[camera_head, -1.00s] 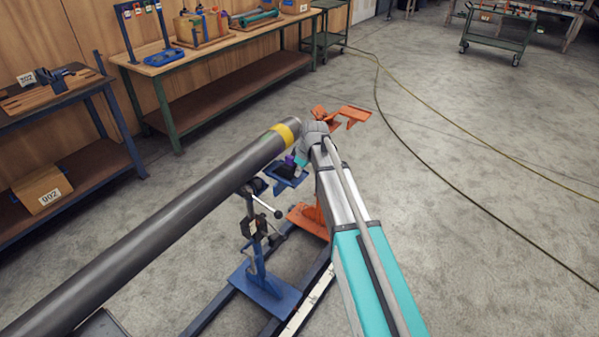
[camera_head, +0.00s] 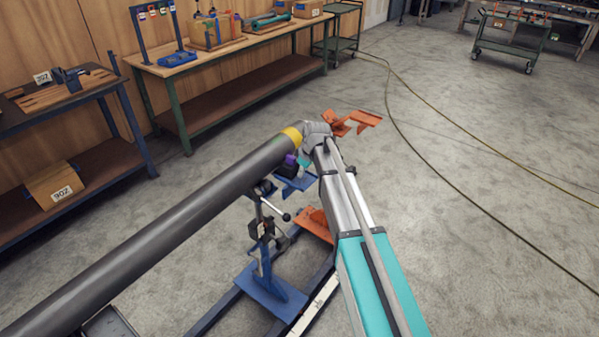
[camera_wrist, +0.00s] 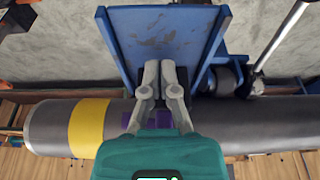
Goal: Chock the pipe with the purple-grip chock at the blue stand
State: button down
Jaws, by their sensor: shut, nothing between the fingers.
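The grey pipe (camera_head: 170,225) with a yellow band (camera_head: 292,137) rests across the blue stand (camera_head: 262,272); the pipe also spans the wrist view (camera_wrist: 255,122). A blue tray (camera_wrist: 160,35) sits beside the pipe near the stand, and shows in the head view (camera_head: 298,184). The chock's purple grip (camera_wrist: 160,119) shows behind my gripper's fingers, close to the pipe; its dark body is mostly hidden. The purple also shows in the head view (camera_head: 290,159). My gripper (camera_wrist: 160,68) has its fingertips together over the tray, empty. Whether it touches the chock I cannot tell.
An orange stand (camera_head: 316,222) is just beyond the blue stand on the floor rails. An orange tray (camera_head: 352,121) is beyond the pipe end. Workbenches (camera_head: 235,50) line the wall. A hose (camera_head: 410,140) crosses the open floor at right.

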jog(key=shift+s+d, duration=0.75)
jog(key=shift+d, duration=0.2)
jog(key=shift+p+v, duration=0.75)
jog(key=shift+v, duration=0.15)
jog(key=p+v, duration=0.8)
jog(key=shift+d, duration=0.25)
jog(key=shift+r, duration=0.1)
jog(key=s+d+m+g+h, duration=0.1)
jog(key=s+d+m, duration=0.4)
jog(key=s, duration=0.7)
jog(key=s+d+m+g+h, duration=0.1)
jog(key=s+d+m, duration=0.4)
jog(key=s, duration=0.8)
jog(key=shift+f+m+h, duration=0.4)
jog(key=shift+m, duration=0.1)
